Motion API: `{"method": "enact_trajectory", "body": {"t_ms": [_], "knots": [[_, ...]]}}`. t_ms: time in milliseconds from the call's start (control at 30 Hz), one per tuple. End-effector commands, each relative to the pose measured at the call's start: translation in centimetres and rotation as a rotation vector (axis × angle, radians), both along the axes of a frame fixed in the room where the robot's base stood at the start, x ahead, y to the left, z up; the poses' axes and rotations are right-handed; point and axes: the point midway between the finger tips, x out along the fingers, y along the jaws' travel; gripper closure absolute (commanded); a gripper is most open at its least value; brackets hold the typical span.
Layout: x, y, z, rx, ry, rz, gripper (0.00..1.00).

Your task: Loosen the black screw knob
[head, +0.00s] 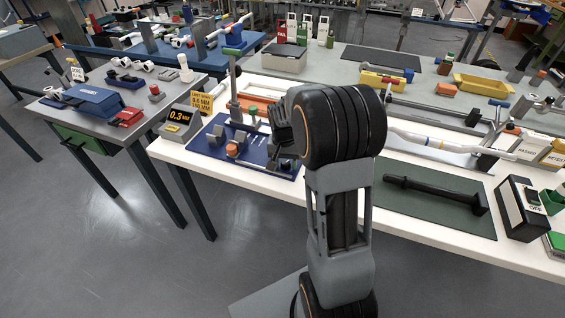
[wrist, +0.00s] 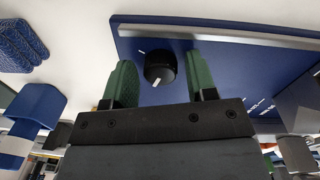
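The black screw knob (wrist: 160,67) has a white pointer line and sits on a blue plate (wrist: 195,55) in the wrist view. My gripper (wrist: 161,73) is open, with one green finger on either side of the knob. Narrow gaps show between the fingers and the knob, so they do not visibly grip it. In the head view my gripper (head: 279,127) is low over the right part of the blue plate (head: 207,147), partly hidden by my own arm. I cannot clearly make out the knob there.
A display reading 0.3 (head: 180,117) stands left of the plate. An orange round part (head: 232,150), grey blocks and an upright post (head: 234,90) stand on the plate. A green mat with a black bar (head: 435,193) lies to the right. Floor is clear in front.

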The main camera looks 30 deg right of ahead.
Motion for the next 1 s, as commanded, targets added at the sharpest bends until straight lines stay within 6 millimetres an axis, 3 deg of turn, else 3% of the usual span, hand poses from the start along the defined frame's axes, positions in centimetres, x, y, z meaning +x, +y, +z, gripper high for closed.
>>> {"method": "enact_trajectory", "body": {"t_ms": [433,700,933,967,1000], "knots": [[0.0,-0.02,0.02,0.0,0.0,0.0,0.89],[0.0,-0.06,0.06,0.0,-0.001,0.13,0.89],[0.0,-0.07,0.04,-0.001,-0.001,0.132,0.89],[0.0,-0.07,0.04,-0.001,-0.001,0.132,0.64],[0.0,-0.07,0.04,-0.001,-0.001,0.132,0.6]]}}
